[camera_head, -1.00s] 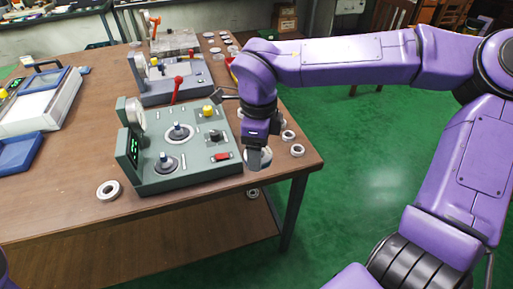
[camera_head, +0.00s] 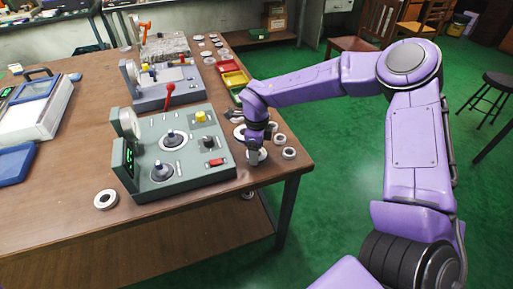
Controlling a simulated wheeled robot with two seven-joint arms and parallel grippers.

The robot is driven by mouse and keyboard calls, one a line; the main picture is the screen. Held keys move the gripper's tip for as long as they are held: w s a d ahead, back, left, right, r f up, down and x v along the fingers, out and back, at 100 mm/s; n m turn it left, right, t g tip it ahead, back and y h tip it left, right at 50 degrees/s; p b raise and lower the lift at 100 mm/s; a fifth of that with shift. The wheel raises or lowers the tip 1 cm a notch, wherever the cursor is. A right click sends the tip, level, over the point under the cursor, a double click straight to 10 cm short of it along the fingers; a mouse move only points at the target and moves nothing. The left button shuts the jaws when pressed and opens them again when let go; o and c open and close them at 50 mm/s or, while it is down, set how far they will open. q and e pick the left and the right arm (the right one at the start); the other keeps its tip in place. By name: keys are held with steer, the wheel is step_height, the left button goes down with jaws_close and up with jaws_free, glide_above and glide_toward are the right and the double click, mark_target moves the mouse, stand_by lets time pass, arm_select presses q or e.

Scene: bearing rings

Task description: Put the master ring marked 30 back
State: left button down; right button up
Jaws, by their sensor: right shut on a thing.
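My right gripper (camera_head: 253,160) points down at the table's right front corner, just right of the green gauge device (camera_head: 185,183). It is shut on a pale ring (camera_head: 262,155), partly hidden by the fingers; its marking cannot be read. I cannot tell whether this ring touches the table. Another ring (camera_head: 239,132) lies just behind the gripper, partly hidden. Two smaller rings, one (camera_head: 278,139) behind the other (camera_head: 289,153), lie to the right. My left gripper is not in view.
A ring (camera_head: 105,199) lies left of the green device. A second device (camera_head: 165,90) with a red lever stands behind it. Red (camera_head: 230,65) and yellow (camera_head: 235,79) trays are at the right edge. A blue tray (camera_head: 14,163) is at the left.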

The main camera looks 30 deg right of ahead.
steer(key=shift+f, duration=0.15)
steer(key=o, duration=1.4)
step_height(320, 180, up, 12)
steer(key=shift+r+b, duration=0.2)
steer(key=shift+b, duration=0.2)
